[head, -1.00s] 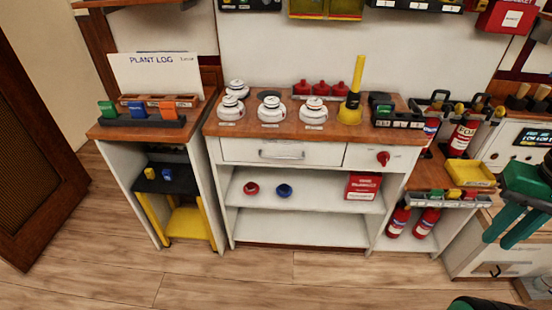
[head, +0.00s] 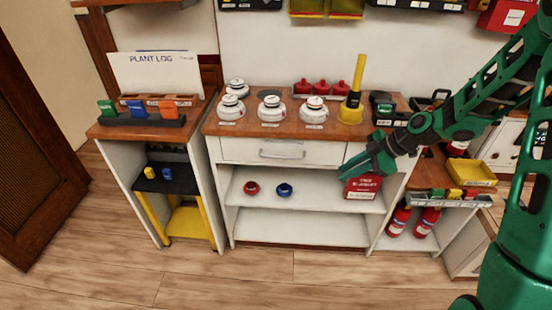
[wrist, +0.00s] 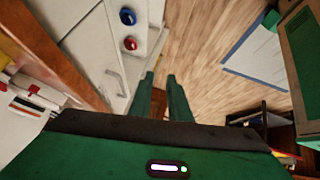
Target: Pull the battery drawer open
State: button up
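The drawer is a white front (head: 240,151) under the wooden counter, with a silver bar handle (head: 282,154). It looks closed, flush with the cabinet. In the wrist view the handle (wrist: 117,82) lies just left of my fingers. My gripper (head: 345,176) hangs in front of the cabinet, right of the handle and a little lower, by the red box on the shelf. In the wrist view my gripper (wrist: 160,76) has its two green fingers apart with nothing between them. It does not touch the handle. My arm hides the panel right of the drawer.
Several white detectors (head: 270,108) and a yellow-handled tool (head: 354,92) stand on the counter (head: 250,130). Below are a red ring (head: 251,188), a blue ring (head: 285,190) and a red box (head: 363,187). The floor (head: 270,275) in front is clear.

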aim_at(282, 158)
jog(key=w+a+f+n+t+y, duration=0.1)
jog(key=w+a+f+n+y, duration=0.1)
jog(key=w+a, duration=0.2)
jog(key=w+a+f+n+t+y, duration=0.1)
jog(key=w+a, duration=0.3)
jog(key=a, duration=0.7)
jog(key=w+a+f+n+t+y, duration=0.1)
jog(key=w+a+f+n+y, duration=0.2)
jog(key=a, duration=0.4)
jog(key=shift+w+a+n+y, duration=0.3)
jog(key=shift+w+n+y, duration=0.1)
jog(key=shift+w+y, duration=0.3)
jog(key=shift+c, duration=0.3)
